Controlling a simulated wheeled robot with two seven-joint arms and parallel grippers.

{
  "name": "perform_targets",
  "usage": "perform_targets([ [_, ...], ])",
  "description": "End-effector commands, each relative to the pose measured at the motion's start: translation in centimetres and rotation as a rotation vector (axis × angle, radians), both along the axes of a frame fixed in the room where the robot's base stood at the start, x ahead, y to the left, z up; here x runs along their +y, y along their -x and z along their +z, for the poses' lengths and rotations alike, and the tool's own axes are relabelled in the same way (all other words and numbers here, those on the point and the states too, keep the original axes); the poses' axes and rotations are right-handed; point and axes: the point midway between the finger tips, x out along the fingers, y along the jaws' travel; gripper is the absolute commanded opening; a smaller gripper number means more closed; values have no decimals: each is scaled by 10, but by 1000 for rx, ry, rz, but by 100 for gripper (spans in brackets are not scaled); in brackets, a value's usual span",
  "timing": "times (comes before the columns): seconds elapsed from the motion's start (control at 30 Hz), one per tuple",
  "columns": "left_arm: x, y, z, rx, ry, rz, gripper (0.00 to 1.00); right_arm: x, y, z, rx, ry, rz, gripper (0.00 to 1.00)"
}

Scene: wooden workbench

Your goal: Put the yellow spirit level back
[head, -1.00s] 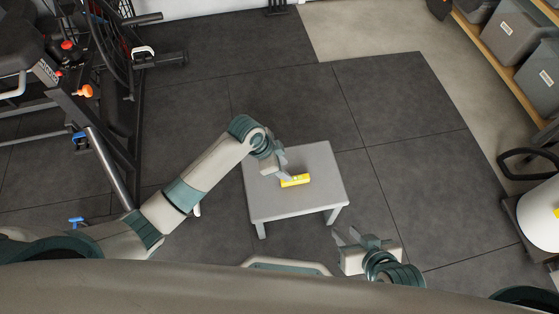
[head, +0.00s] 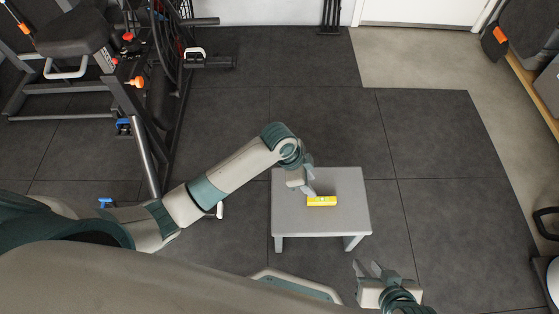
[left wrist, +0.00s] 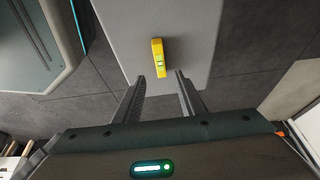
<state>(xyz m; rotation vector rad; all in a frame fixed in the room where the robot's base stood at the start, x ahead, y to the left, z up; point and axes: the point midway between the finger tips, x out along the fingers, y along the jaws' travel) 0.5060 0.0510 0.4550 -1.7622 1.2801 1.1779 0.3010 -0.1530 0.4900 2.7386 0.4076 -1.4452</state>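The yellow spirit level (head: 322,201) lies flat on the small grey table (head: 345,220). In the left wrist view the level (left wrist: 158,58) lies just beyond my fingertips, roughly in line with the gap between them. My left gripper (head: 311,192) is over the table at the level's left end. In the left wrist view its two fingers (left wrist: 161,74) are spread, with nothing between them. My right gripper (head: 368,266) is to the front right of the table, its fingers apart and empty.
Gym equipment (head: 150,90) stands at the left on dark floor tiles (head: 420,130). A white door (head: 425,12) is at the back. Part of a shelf (head: 535,85) shows at the right edge. The floor right of the table is clear.

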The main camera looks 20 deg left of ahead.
Motion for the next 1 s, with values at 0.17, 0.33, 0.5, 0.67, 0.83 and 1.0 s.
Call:
perform_targets([
  [0.17, -2, 6, -2, 0, 11, 18, 37, 0, 0, 0, 0, 0, 0, 30],
  [0.33, -8, 28, -6, -2, 55, 94, 37, 0, 0, 0, 0, 0, 0, 30],
  [0.5, -10, 63, -8, -7, 125, 248, 37, 0, 0, 0, -1, 0, 0, 30],
  [0.67, 1, 99, -4, -16, 186, 437, 37, 0, 0, 0, -1, 0, 0, 30],
  [0.83, 27, 138, 5, -29, 228, 650, 37, 0, 0, 1, -1, -1, 0, 30],
  [1.0, 62, 173, 18, -56, 243, 848, 37, 0, 0, 1, -1, -1, 1, 30],
])
